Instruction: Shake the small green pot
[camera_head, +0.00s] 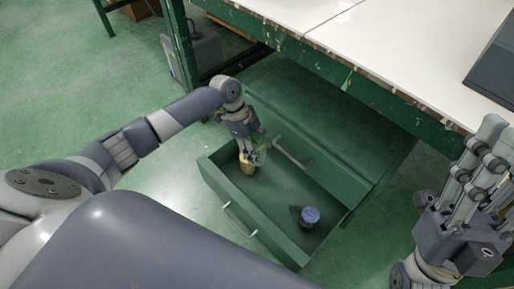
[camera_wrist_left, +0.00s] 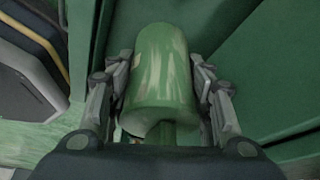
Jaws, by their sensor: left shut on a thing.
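My left gripper (camera_head: 256,160) is over the left part of the open green drawer (camera_head: 207,170). In the left wrist view, its fingers (camera_wrist_left: 161,85) are shut on the sides of the small green pot (camera_wrist_left: 160,65), a green cylinder with pale streaks. In the head view the pot is mostly hidden by the fingers. My right gripper (camera_head: 485,155) is at the right edge of the head view, away from the drawer; its finger opening is unclear.
A dark pot with a blue-violet top (camera_head: 310,215) stands near the drawer's front right. The white-topped workbench (camera_head: 350,35) is above and behind. Green floor (camera_head: 60,110) is open at left.

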